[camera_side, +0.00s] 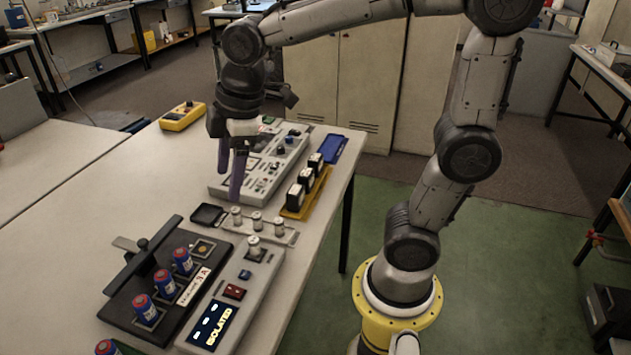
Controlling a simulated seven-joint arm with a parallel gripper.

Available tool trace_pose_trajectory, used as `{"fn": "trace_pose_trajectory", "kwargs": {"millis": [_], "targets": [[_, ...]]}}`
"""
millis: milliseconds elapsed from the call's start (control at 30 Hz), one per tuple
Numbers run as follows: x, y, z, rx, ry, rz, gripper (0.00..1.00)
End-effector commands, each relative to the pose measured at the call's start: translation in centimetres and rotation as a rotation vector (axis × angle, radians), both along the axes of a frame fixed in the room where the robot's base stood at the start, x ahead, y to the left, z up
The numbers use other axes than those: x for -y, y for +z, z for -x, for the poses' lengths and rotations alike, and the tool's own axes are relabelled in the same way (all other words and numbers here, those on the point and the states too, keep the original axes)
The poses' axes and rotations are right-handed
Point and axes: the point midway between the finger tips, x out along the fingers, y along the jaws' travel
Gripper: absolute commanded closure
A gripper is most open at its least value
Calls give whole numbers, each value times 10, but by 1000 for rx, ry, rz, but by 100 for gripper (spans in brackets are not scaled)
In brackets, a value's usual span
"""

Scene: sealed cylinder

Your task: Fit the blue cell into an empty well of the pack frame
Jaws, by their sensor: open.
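The black pack frame (118,307) stands on the table at the lower left. Three blue cells with red tops, a back one (183,262), a middle one (165,283) and a front one (145,310), stand upright in its wells. The well at the back end (203,249) shows no cell. Another red-topped cell (107,348) is cut off by the bottom edge; its body looks partly green, and I cannot tell its full colour. My gripper (230,183) points down with purple fingers apart, empty, above the table behind the frame.
A grey console (263,275) with a display reading "ISOLATED" stands right of the frame. Metal-and-white cylinders (256,221) stand on a rail behind it. A yellow tray (318,192) holds black blocks. A control panel (285,165) lies behind my gripper. The table's left is clear.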

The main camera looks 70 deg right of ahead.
Motion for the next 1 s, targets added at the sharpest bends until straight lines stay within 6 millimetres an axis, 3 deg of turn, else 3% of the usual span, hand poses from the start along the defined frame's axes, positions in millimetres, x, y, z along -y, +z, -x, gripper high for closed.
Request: {"fn": "trace_pose_trajectory", "kwargs": {"millis": [33, 200, 400, 567, 1000], "targets": [[9, 6, 23, 35, -102, -29, 29], [28, 4, 86, 123, -441, -139, 29], [37, -10, 130, 187, -694, -241, 29], [39, -15, 140, 200, -762, -269, 29], [39, -15, 140, 199, -763, -269, 29]]}}
